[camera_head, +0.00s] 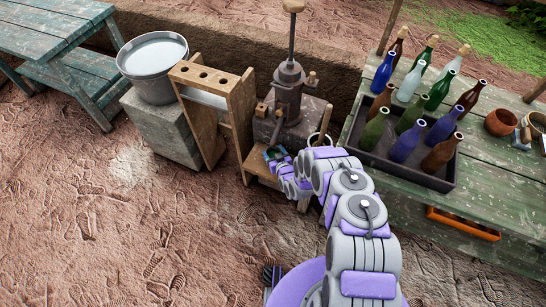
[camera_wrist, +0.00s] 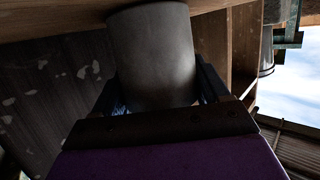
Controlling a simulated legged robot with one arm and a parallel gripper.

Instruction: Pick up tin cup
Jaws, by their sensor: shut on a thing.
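The tin cup (camera_wrist: 155,50) shows in the wrist view as a plain grey, slightly tapered cylinder. It fills the upper middle, between the two dark fingers of my gripper (camera_wrist: 158,88). The fingers press on it from both sides, so my gripper is shut on it. The cup's top end meets a brown wooden surface at the picture's upper edge; I cannot tell whether they touch. In the head view my gripper (camera_head: 276,155) is at the low wooden stand below the hand pump, and the cup cannot be made out there.
A grey hand pump (camera_head: 289,95) stands just beyond my gripper. A wooden rack (camera_head: 215,85) and a metal tub (camera_head: 152,62) are left of it. At right, a green table (camera_head: 385,205) bears a dark crate (camera_head: 405,170) of bottles. The muddy ground at left is clear.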

